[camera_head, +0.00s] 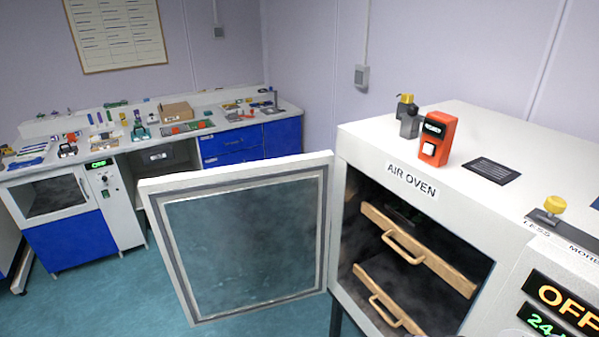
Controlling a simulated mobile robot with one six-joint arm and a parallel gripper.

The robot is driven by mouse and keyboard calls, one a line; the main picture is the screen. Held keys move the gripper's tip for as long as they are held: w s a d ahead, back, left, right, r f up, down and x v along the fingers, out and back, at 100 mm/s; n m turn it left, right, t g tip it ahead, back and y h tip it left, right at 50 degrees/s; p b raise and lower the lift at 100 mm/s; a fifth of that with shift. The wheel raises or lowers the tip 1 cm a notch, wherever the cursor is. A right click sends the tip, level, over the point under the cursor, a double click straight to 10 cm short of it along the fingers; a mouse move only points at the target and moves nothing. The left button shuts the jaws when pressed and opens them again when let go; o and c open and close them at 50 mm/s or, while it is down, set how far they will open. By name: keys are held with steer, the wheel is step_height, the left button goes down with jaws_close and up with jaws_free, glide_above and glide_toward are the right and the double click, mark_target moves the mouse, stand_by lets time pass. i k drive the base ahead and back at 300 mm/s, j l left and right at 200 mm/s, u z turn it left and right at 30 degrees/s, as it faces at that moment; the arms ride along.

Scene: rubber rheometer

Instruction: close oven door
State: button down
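The air oven (470,215) stands at the right, a white box labelled "AIR OVEN" above its opening. Its door (245,240) is swung wide open to the left, hinged at the left edge of the opening. The door has a white frame, a grey seal and a dark glass pane. Inside the oven are two wooden drawers or shelves with handles, an upper one (420,255) and a lower one (385,305). My gripper is not clearly visible; a small grey shape at the bottom edge right of centre cannot be made out.
An orange device (436,138) and a dark label plate (491,171) are on the oven top. A control panel (565,300) reads "OFF". A bench (250,137) with blue cupboards and many small items runs along the back left. Green floor (110,300) lies clear left of the door.

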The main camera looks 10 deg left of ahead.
mark_target(233, 241)
steer(key=j+z, duration=0.2)
steer(key=j, duration=0.35)
steer(key=i+j+z, duration=0.1)
steer(key=j+z, duration=0.15)
steer(key=j, duration=0.3)
steer(key=j+z, duration=0.2)
steer(key=j, duration=0.4)
steer(key=j+z, duration=0.2)
steer(key=j, duration=0.35)
steer(key=k+j+z, duration=0.2)
steer(key=j, duration=0.3)
steer(key=j+z, duration=0.25)
steer(key=j, duration=0.3)
steer(key=k+j+z, duration=0.2)
steer(key=j, duration=0.3)
steer(key=k+j+z, duration=0.2)
steer(key=j, duration=0.3)
steer(key=i+j+z, duration=0.25)
steer(key=j, duration=0.3)
steer(key=j+z, duration=0.25)
steer(key=j, duration=0.25)
steer(key=k+l+u, duration=0.3)
steer(key=l, duration=0.15)
steer(key=k+l+u, duration=0.25)
steer(key=l, duration=0.2)
steer(key=i, duration=0.45)
